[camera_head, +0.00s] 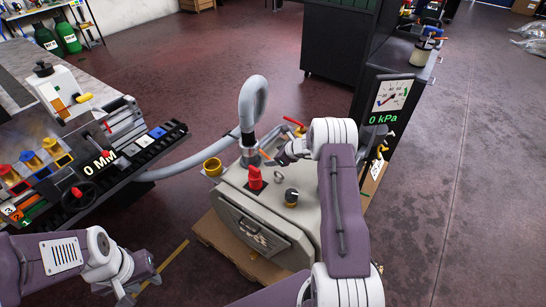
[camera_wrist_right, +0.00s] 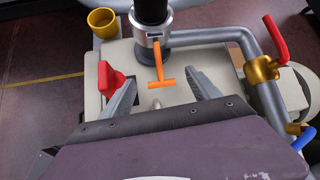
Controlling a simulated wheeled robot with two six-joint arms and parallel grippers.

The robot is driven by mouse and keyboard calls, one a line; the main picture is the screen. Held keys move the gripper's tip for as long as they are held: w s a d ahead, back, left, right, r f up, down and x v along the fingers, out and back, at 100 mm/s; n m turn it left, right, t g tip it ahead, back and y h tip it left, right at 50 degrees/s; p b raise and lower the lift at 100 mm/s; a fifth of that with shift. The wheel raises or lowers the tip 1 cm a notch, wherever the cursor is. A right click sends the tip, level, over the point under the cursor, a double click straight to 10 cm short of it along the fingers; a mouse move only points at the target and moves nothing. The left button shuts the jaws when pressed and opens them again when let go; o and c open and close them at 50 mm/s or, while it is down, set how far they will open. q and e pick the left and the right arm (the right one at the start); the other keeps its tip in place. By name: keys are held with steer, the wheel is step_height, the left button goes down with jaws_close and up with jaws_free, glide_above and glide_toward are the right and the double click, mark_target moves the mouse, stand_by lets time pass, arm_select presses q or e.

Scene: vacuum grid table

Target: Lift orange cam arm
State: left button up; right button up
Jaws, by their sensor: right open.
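The orange cam arm (camera_wrist_right: 160,75) is a T-shaped handle on the metal collar of the dark hose fitting (camera_wrist_right: 152,30), on top of the pale vacuum unit. It hangs toward me in the right wrist view, its crossbar nearest. In the head view it is small beside the hose base and partly hidden. My right gripper (camera_wrist_right: 164,84) is open, with one finger to each side of the crossbar; I see no contact. It also shows in the head view (camera_head: 283,156), just right of the hose base. My left gripper (camera_head: 140,286) is open and empty at the lower left, away from the unit.
A red knob (camera_wrist_right: 109,78) stands close to my right gripper's left finger. A yellow cup (camera_wrist_right: 102,22) is at the unit's back left. A grey pipe with a red-handled valve (camera_wrist_right: 262,68) runs along the right. The grid table (camera_head: 130,150) is on the left.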

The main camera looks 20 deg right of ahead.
steer(key=v, duration=0.6)
steer(key=shift+s+r, duration=0.25)
steer(key=shift+s, duration=0.05)
steer(key=shift+d, duration=0.1)
